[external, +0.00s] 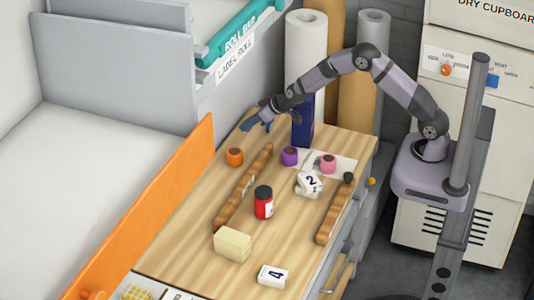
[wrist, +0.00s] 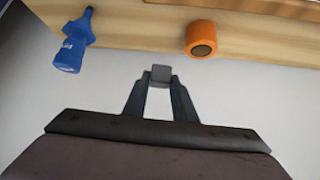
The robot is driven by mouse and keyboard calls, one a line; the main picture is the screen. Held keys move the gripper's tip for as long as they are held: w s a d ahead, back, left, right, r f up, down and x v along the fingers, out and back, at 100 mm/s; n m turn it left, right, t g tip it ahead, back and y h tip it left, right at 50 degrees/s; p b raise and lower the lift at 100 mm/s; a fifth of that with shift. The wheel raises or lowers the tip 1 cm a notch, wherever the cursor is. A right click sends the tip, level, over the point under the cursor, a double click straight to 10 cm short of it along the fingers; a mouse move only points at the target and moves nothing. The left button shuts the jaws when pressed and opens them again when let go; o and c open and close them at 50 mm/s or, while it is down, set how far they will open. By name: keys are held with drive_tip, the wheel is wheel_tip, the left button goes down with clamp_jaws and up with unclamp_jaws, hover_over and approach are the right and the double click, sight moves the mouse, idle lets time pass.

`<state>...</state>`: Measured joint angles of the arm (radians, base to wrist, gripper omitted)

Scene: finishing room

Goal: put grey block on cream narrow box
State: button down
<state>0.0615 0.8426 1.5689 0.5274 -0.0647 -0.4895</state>
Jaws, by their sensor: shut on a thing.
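My gripper (wrist: 161,95) is shut on a small grey block (wrist: 161,74), held between its fingertips in the wrist view. The block appears over a pale surface, just off the wooden top's edge. In the external view my gripper is at the far left end of the bench, and I cannot make out the block there. The cream narrow box (external: 232,244) lies on the near part of the bench, well away from my gripper. Its top looks bare.
A blue bottle (wrist: 72,45) and an orange roll (wrist: 201,39) are near my gripper. A red jar (external: 264,202), two wooden racks (external: 240,195) (external: 332,215), purple (external: 290,155) and pink rolls (external: 328,163) and numbered white blocks (external: 273,276) occupy the bench. A dark blue box (external: 302,130) stands behind.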

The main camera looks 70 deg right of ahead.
drive_tip(key=s+a+r+n+y+b, duration=0.2)
drive_tip(key=a, duration=1)
drive_tip(key=s+a+r+n+g+y+b, duration=0.1)
drive_tip(key=s+a+r+n+y+b, duration=0.15)
drive_tip(key=a, duration=0.95)
drive_tip(key=s+a+r+n+y+b, duration=0.1)
drive_tip(key=s+a+n+b, duration=0.15)
drive_tip(key=a, duration=0.95)
drive_tip(key=n+g+y+b, duration=0.2)
drive_tip(key=n, duration=0.1)
hover_over(225, 238)
drive_tip(key=s+d, duration=0.2)
drive_tip(key=s, duration=0.1)
drive_tip(key=shift+w+d+f, duration=0.1)
drive_tip(key=shift+w+f, duration=0.05)
drive_tip(key=shift+f, duration=0.9)
drive_tip(key=shift+w+d+f, duration=0.1)
drive_tip(key=shift+f, duration=0.95)
drive_tip(key=shift+f+b, duration=0.85)
drive_tip(key=shift+f, duration=1)
drive_tip(key=shift+f, duration=0.15)
drive_tip(key=c, duration=1.5)
unclamp_jaws()
drive_tip(key=shift+o, duration=0.2)
